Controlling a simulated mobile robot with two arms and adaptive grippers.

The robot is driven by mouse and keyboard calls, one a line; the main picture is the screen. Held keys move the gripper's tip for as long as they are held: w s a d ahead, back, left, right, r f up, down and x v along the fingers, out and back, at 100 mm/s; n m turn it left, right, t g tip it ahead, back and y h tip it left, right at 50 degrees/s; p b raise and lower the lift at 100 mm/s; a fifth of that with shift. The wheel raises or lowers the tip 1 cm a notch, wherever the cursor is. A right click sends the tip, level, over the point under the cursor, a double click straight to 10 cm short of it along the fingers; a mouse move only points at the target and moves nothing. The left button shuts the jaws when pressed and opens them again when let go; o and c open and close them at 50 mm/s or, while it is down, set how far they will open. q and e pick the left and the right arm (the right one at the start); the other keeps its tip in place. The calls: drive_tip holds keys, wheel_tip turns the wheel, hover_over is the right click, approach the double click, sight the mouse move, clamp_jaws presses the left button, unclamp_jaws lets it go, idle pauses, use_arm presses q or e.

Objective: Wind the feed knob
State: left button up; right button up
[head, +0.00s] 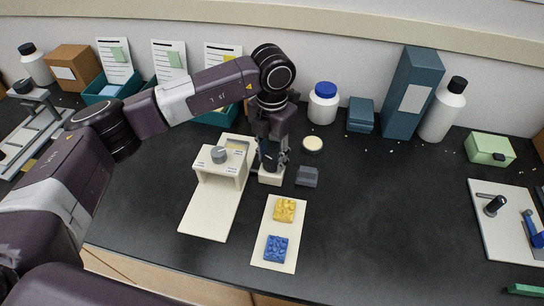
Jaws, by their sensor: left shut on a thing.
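A grey round knob (219,154) sits on top of a cream stand (207,179), left of the middle in the head view. My left gripper (269,164) points down just right of this stand, apart from the grey knob. It is shut on a dark piece above a small cream block (270,179). The fingers hide most of that piece, so I cannot tell its full shape. My right gripper is not in view.
A dark grey block (307,176) and a round cream-topped dish (313,144) lie right of the gripper. A cream plate (262,252) bears yellow (285,210) and blue (276,249) blocks. Bottles and boxes line the wall. The black bench is clear at centre right.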

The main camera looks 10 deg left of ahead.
sight(272, 159)
use_arm(q)
drive_tip(key=shift+w+r, duration=0.1)
drive_tip(key=shift+r, duration=0.05)
drive_tip(key=o, duration=1.2)
drive_tip(key=shift+c, duration=0.2)
wheel_tip(272, 159, up, 12)
